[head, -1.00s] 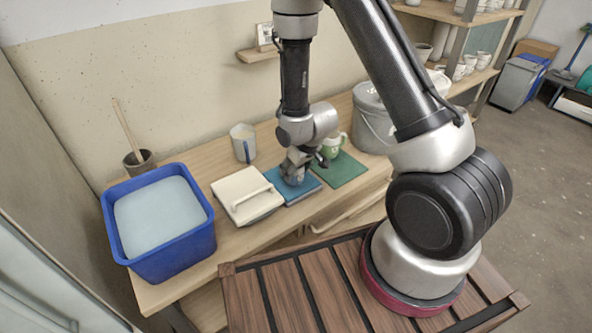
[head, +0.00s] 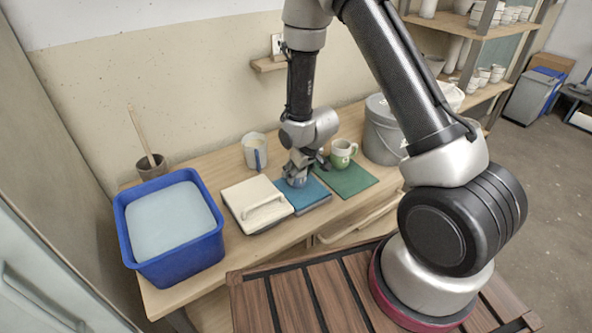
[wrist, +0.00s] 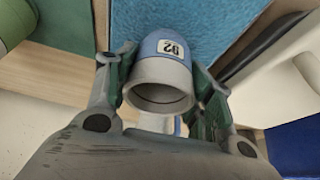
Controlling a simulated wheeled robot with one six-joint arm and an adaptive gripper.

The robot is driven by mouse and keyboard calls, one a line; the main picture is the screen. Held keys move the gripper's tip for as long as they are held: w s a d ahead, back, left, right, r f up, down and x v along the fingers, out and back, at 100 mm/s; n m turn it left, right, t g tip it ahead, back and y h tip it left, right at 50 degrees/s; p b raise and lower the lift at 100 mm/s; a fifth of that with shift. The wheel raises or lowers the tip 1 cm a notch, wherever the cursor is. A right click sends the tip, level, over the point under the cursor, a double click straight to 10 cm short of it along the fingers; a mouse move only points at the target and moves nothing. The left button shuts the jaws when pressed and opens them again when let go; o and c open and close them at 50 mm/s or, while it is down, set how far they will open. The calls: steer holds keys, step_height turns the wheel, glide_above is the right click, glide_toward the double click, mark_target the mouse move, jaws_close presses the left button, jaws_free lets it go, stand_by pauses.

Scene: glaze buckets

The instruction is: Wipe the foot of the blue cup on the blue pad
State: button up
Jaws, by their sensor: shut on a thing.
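The blue cup (wrist: 165,65) is between the fingers of my gripper (wrist: 165,85) in the wrist view. It has a blue band, a pale grey rim and a white label reading 92 or 26; its open mouth faces the camera. My gripper (head: 297,172) is shut on the cup, which is mostly hidden in the head view. The blue pad (head: 310,195) lies on the table under the gripper, and it also fills the upper middle of the wrist view (wrist: 215,25). The cup's foot is hidden, so I cannot tell if it touches the pad.
A green mat (head: 350,180) with a green cup (head: 342,152) on it lies right of the pad. A white lidded box (head: 250,203) stands close on the left, then a blue tub (head: 150,262). A grey bucket (head: 383,135) and a pitcher (head: 255,152) stand behind.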

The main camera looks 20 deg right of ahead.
steer(key=shift+s+d, duration=0.3)
steer(key=shift+s, duration=0.6)
steer(key=shift+s+d, duration=0.25)
steer(key=shift+s, duration=0.6)
steer(key=shift+s+d, duration=0.3)
steer(key=shift+s, duration=0.6)
steer(key=shift+w+a, duration=0.35)
steer(key=shift+w, duration=0.75)
steer(key=shift+w+a, duration=0.4)
steer(key=shift+w, duration=0.75)
steer(key=shift+w+a, duration=0.35)
steer(key=shift+w, duration=0.75)
steer(key=shift+s+d, duration=0.35)
steer(key=shift+s, duration=0.75)
steer(key=shift+s+d, duration=0.4)
steer(key=shift+s, duration=0.7)
steer(key=shift+s+d, duration=0.35)
steer(key=shift+s, duration=0.75)
steer(key=shift+w+a, duration=0.35)
steer(key=shift+w, duration=0.75)
steer(key=shift+w+a, duration=0.4)
steer(key=shift+w, duration=0.7)
steer(key=shift+w+a, duration=0.35)
steer(key=shift+w, duration=0.75)
step_height(320, 180, up, 7)
